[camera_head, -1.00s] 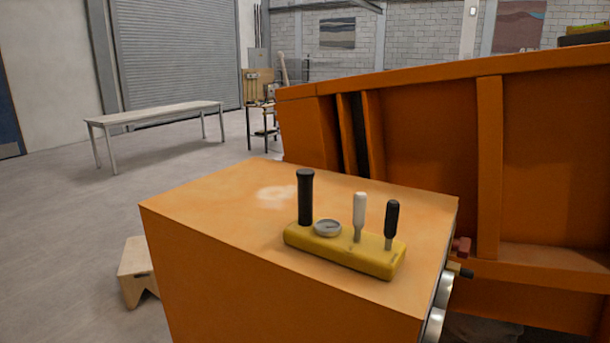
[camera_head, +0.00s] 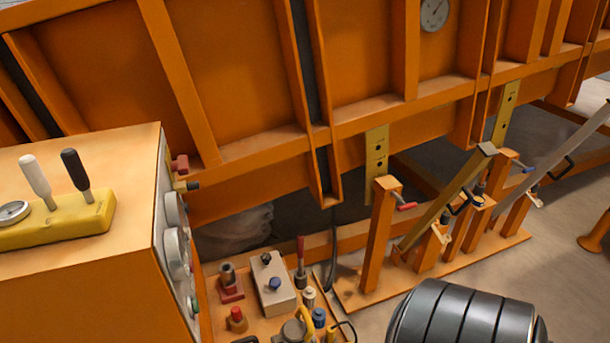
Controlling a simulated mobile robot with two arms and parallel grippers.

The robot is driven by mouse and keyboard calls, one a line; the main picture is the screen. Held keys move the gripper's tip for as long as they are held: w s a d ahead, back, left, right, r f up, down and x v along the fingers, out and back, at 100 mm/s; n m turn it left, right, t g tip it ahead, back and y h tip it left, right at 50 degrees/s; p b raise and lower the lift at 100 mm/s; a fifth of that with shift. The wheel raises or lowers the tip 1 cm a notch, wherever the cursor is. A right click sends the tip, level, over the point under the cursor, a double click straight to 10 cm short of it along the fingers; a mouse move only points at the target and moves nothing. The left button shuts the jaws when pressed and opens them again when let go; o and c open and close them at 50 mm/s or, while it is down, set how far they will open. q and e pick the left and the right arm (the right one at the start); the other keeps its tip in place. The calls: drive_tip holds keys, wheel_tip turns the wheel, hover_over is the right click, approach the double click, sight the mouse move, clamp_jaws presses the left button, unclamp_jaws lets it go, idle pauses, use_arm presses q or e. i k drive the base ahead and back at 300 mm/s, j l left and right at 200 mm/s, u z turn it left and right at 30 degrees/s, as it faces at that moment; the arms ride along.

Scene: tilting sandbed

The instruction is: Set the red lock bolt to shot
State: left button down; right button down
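A bolt with a red handle (camera_head: 405,206) sits at the top of the left orange post (camera_head: 380,240), below the tilted orange bed. The handle sticks out to the right of the post. A yellow plate with holes (camera_head: 376,153) hangs from the bed just above and behind the post top. I cannot tell from here whether the bolt's pin is in a hole of the plate. Neither of my grippers is in view.
The orange control cabinet (camera_head: 80,290), with levers on a yellow block (camera_head: 60,222), stands at left. A low orange board (camera_head: 262,325) with valves and knobs lies between cabinet and post. A dark banded cylinder (camera_head: 465,318) fills the bottom right. Grey floor shows at right.

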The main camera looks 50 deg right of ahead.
sight(405, 207)
drive_tip(key=z, duration=2.4)
